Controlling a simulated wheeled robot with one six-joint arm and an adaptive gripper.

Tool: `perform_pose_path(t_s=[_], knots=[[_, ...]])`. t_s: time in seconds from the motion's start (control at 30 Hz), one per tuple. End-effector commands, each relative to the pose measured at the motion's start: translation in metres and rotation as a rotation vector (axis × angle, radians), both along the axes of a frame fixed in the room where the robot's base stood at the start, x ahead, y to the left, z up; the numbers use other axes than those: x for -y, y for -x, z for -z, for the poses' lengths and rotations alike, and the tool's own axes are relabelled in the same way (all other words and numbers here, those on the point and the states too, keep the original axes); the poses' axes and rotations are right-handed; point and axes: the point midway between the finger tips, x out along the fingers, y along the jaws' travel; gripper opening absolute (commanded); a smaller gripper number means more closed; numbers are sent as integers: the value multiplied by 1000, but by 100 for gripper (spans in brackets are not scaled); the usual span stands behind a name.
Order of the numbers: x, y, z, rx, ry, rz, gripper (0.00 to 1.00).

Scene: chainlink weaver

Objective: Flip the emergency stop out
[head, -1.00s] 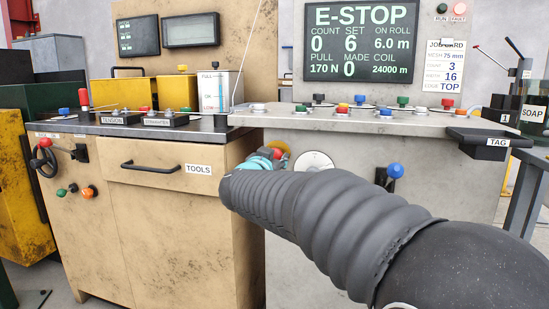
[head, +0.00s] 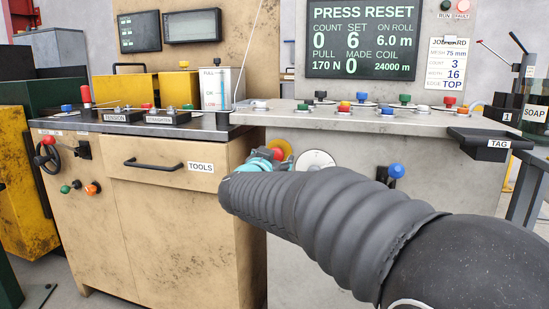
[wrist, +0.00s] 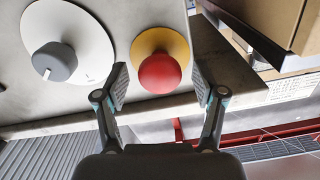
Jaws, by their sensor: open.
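The emergency stop is a red mushroom button (wrist: 160,73) on a yellow disc (wrist: 148,42), on the front of the grey machine. In the wrist view my gripper (wrist: 160,88) is open, with one finger on each side of the red head and visible gaps on both sides. In the head view the red button (head: 277,153) and yellow disc (head: 286,147) show just beyond my gripper (head: 262,162), which partly hides them. The display (head: 362,38) reads PRESS RESET.
A grey knob (wrist: 55,62) on a white dial sits beside the stop. A blue-tipped lever (head: 396,171) is on the machine front to the right. The tool cabinet (head: 165,220) stands left. A black tag tray (head: 488,146) juts out at the right.

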Motion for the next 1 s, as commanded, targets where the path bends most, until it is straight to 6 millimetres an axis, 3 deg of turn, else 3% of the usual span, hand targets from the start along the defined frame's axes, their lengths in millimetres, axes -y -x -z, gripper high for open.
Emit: perform_pose_path(t_s=[0.23,0.7,1.0], knots=[[-5,18,-1,0,0,-2,70],[-26,102,0,0,0,-5,70],[-29,118,0,-1,1,-2,70]])
